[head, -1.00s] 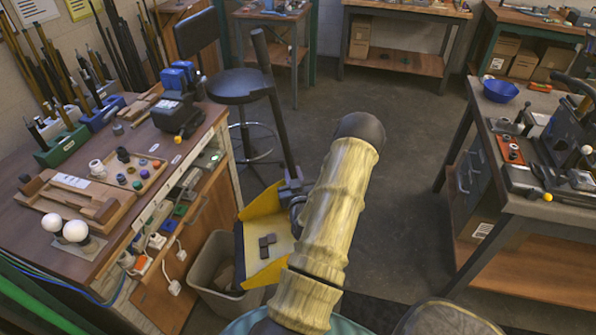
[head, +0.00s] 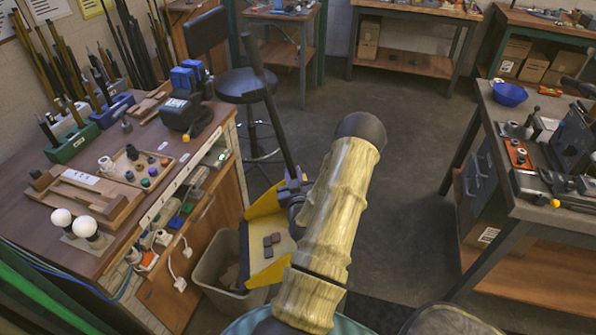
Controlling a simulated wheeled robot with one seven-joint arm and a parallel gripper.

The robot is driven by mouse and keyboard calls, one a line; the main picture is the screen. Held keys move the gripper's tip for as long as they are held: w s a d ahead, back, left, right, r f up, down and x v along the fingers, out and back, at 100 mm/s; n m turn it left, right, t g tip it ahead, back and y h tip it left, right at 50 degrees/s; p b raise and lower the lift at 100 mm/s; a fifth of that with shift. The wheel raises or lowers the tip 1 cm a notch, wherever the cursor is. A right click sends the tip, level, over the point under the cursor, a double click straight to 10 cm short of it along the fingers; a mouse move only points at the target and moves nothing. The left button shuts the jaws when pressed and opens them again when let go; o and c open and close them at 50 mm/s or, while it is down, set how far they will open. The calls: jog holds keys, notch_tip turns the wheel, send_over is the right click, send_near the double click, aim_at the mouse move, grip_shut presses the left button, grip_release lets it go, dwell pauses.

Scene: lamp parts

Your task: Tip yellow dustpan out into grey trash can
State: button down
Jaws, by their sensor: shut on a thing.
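The yellow dustpan (head: 257,262) is at the lower middle of the head view, with several small dark pieces (head: 272,243) lying on its pale inner floor. Its long dark handle (head: 268,105) rises up and to the left. My gripper (head: 294,193) is shut on the dustpan near the foot of the handle; my arm hides part of the jaws and the dustpan's right side. The grey trash can (head: 217,277) stands on the floor just left of the dustpan, with some brown matter inside. The dustpan's dark front edge is beside the can's right rim and seems to overlap it.
A workbench (head: 110,240) with sockets, plugs and hanging cables borders the can on the left. A black stool (head: 245,87) stands behind the dustpan. Another bench (head: 535,205) is at the right. The floor (head: 400,150) between is clear.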

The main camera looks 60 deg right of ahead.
jog(key=w+a+r+n+p, duration=0.2)
jog(key=w+a+r, duration=0.1)
jog(key=w+a, duration=0.3)
jog(key=shift+w+a+p, duration=0.15)
jog(key=shift+w+p, duration=0.15)
jog(key=shift+w, duration=0.25)
dwell(3.2)
jog(key=w+a+n, duration=0.2)
jog(key=w+a, duration=0.3)
jog(key=w, duration=0.1)
jog(key=shift+a+r, duration=0.25)
dwell(2.8)
